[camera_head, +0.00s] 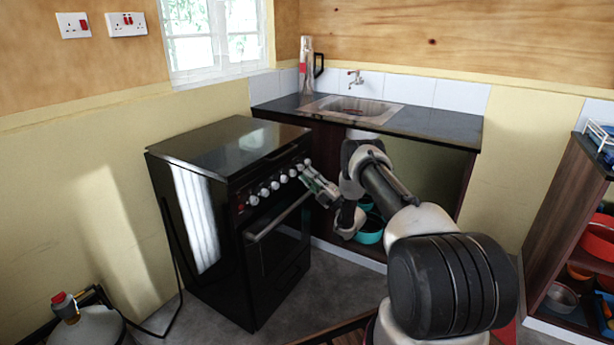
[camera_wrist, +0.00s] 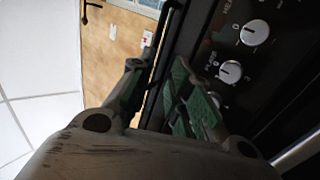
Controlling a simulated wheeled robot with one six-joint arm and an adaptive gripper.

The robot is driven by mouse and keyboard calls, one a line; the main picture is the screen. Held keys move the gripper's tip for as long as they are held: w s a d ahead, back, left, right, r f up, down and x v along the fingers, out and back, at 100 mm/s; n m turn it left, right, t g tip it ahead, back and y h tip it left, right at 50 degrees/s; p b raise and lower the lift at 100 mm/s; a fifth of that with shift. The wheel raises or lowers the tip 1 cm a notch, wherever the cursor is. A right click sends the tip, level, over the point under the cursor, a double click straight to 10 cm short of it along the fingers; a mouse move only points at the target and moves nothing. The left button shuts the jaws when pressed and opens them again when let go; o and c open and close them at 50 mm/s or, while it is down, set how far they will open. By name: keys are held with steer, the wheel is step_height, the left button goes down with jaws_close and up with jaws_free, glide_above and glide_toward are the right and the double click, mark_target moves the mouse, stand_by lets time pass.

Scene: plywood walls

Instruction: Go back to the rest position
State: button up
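My gripper (camera_head: 316,182) is at the front of the black stove (camera_head: 222,150), close to the right end of its knob row. In the wrist view the two fingers of my gripper (camera_wrist: 162,85) stand apart, with green pads and no object seen between them. White knobs show beside the right finger: an upper knob (camera_wrist: 255,32), a lower knob (camera_wrist: 230,71), and one partly hidden behind the finger. In the head view the stove's knobs (camera_head: 264,192) run along the upper front, above the oven door handle (camera_head: 278,218).
A dark counter (camera_head: 425,124) with a sink (camera_head: 350,108) stands behind my arm, with a teal bowl (camera_head: 370,230) below it. A shelf unit (camera_head: 552,215) is at the right. A gas cylinder (camera_head: 88,328) is at the lower left. Grey floor is open before the stove.

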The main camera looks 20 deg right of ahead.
steer(key=d+f+m+g+h, duration=0.35)
steer(key=f+m+h, duration=0.25)
steer(key=f, duration=0.4)
steer(key=d+f+m+g+h, duration=0.2)
steer(key=f+m+g+h, duration=0.3)
steer(key=f, duration=0.5)
steer(key=s+d+r+m+g+h, duration=0.2)
steer(key=s+r+m+g, duration=0.25)
steer(key=s+r, duration=0.3)
steer(key=s+d+r+m+g+h, duration=0.2)
steer(key=s+r+m+g+h, duration=0.15)
steer(key=s+r+m, duration=0.45)
steer(key=s+a+r, duration=0.4)
steer(key=s+r, duration=0.7)
steer(key=s, duration=0.1)
steer(key=s+a+r+m+y, duration=0.1)
steer(key=s+a+r, duration=0.4)
steer(key=s+r, duration=0.7)
steer(key=s+a+r+y, duration=0.1)
steer(key=s+a+r, duration=0.4)
steer(key=s+r, duration=0.6)
steer(key=shift+s+r+t, duration=0.3)
steer(key=shift+s+t, duration=0.15)
steer(key=shift+s, duration=0.75)
